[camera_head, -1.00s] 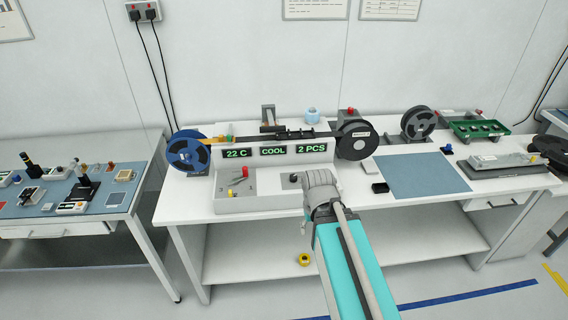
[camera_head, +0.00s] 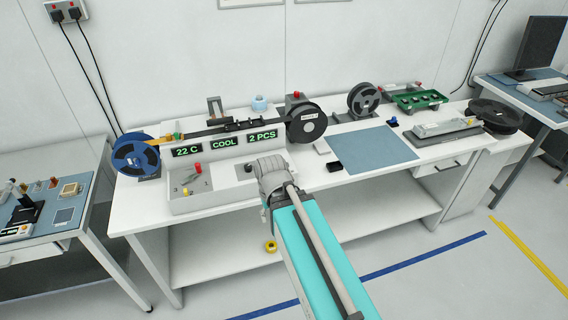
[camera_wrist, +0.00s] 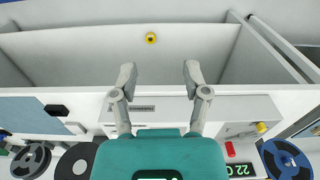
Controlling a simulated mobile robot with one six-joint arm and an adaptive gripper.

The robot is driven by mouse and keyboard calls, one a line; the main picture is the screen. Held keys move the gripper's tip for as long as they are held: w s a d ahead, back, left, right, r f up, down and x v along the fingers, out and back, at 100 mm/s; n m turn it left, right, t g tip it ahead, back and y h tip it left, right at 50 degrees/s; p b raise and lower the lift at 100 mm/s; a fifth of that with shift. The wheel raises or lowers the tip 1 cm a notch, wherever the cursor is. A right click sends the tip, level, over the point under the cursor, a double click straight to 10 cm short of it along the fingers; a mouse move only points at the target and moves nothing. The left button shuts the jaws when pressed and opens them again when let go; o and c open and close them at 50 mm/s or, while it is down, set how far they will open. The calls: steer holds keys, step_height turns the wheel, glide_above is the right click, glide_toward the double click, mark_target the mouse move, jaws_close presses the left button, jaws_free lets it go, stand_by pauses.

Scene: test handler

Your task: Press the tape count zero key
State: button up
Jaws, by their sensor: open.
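The white tape machine (camera_head: 215,198) stands on the bench with three green readouts: "22 C", "COOL" and "2 PCS" (camera_head: 262,137). A red-topped control (camera_head: 198,168) and small levers sit on its left panel. I cannot make out a tape count zero key; my arm covers the machine's right front part. My gripper (camera_wrist: 158,75) is open and empty in the wrist view, its two fingers apart over the bench's front edge and the shelf space below. The machine's labelled front (camera_wrist: 150,107) lies below the fingertips in that view. In the head view my wrist hides the gripper.
A blue reel (camera_head: 137,156) and a dark reel (camera_head: 306,123) flank the machine. A blue mat (camera_head: 372,147) lies to the right, with a small black block (camera_head: 334,166) beside it. A yellow item (camera_head: 271,247) is on the lower shelf. Another bench (camera_head: 60,205) stands left.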

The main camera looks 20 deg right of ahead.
jaws_close()
stand_by(1.2)
